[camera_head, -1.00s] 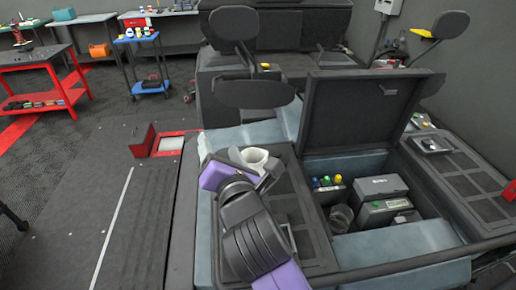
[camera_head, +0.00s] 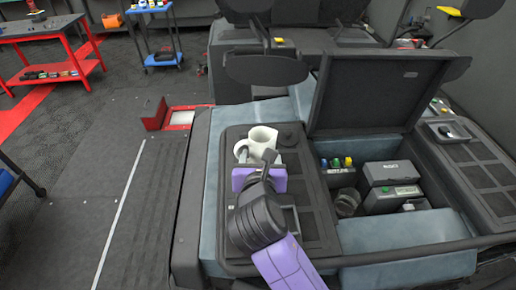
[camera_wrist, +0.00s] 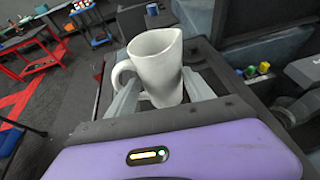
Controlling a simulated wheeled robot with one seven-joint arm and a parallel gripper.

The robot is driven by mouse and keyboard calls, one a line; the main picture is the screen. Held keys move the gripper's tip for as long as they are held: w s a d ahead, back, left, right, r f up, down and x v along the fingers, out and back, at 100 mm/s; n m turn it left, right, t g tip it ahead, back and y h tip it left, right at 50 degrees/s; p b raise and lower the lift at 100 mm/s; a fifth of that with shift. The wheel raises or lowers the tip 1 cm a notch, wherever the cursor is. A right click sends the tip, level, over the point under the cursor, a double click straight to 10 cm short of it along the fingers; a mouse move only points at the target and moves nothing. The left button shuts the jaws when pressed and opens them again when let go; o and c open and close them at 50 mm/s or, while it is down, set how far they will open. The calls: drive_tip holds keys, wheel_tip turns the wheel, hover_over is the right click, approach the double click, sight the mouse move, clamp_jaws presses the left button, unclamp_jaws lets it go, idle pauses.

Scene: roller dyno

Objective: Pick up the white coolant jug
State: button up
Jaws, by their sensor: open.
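The white coolant jug (camera_head: 262,139) stands upright on the dark panel left of the open compartment. In the wrist view the jug (camera_wrist: 157,66) is straight ahead, with its handle on the left and its spout at the upper right. In the wrist view the gripper's fingers (camera_wrist: 160,98) reach along both sides of the jug's lower body. I cannot tell whether they touch it. The jug's base is partly hidden by my gripper.
A red bin (camera_head: 155,114) lies on the floor to the left.

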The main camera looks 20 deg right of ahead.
drive_tip(key=shift+x, duration=1.85)
drive_tip(key=shift+r, duration=0.15)
drive_tip(key=c, duration=1.2)
drive_tip(key=shift+r, duration=0.15)
wheel_tip(320, 180, up, 20)
drive_tip(key=shift+f, duration=0.2)
